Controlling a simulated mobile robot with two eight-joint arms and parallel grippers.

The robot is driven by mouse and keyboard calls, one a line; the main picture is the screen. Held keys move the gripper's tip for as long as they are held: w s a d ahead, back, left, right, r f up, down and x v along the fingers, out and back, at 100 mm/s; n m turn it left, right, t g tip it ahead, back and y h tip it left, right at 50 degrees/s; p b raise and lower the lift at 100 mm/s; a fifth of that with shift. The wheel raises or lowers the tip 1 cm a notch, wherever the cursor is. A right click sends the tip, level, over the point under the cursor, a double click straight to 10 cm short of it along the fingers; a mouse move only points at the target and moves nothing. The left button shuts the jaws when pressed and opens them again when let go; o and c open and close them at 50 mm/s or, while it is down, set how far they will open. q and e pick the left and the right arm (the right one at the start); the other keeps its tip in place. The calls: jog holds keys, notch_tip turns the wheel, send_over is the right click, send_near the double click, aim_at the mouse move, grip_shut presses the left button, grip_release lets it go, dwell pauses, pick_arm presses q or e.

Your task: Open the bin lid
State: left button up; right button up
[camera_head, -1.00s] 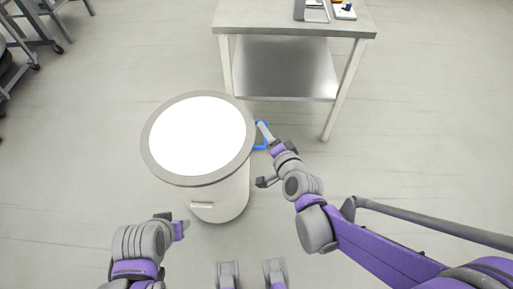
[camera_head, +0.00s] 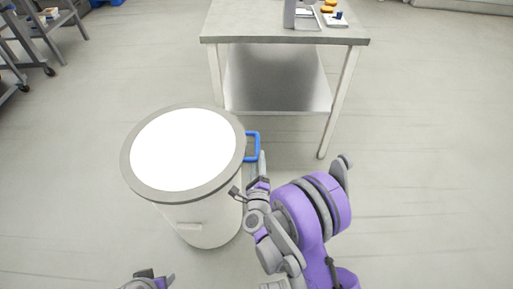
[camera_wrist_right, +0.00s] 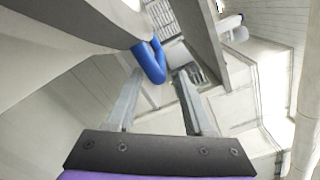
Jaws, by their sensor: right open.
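The round bin (camera_head: 200,218) is pale, with a flat lid (camera_head: 184,148) that is bright white with a grey rim. The lid lies level on top and looks closed. A blue handle (camera_head: 257,147) sticks out from the rim's right side. My right gripper (camera_head: 258,168) is just below the handle in the head view. In the right wrist view the gripper (camera_wrist_right: 158,78) is open, and the blue handle (camera_wrist_right: 152,64) shows between and just beyond the fingertips. I cannot tell if they touch. My left gripper (camera_head: 155,277) is partly cut off at the bottom edge; its jaws are unclear.
A table (camera_head: 285,32) with a lower metal shelf (camera_head: 275,78) stands behind and right of the bin. Small items lie on its top. Grey carts (camera_head: 30,50) stand at the far left. The floor (camera_head: 430,140) to the right is clear.

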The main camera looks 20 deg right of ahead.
aim_at(257, 136)
jog(key=x, duration=0.6)
grip_shut()
jog(key=shift+d, duration=0.1)
dwell(1.2)
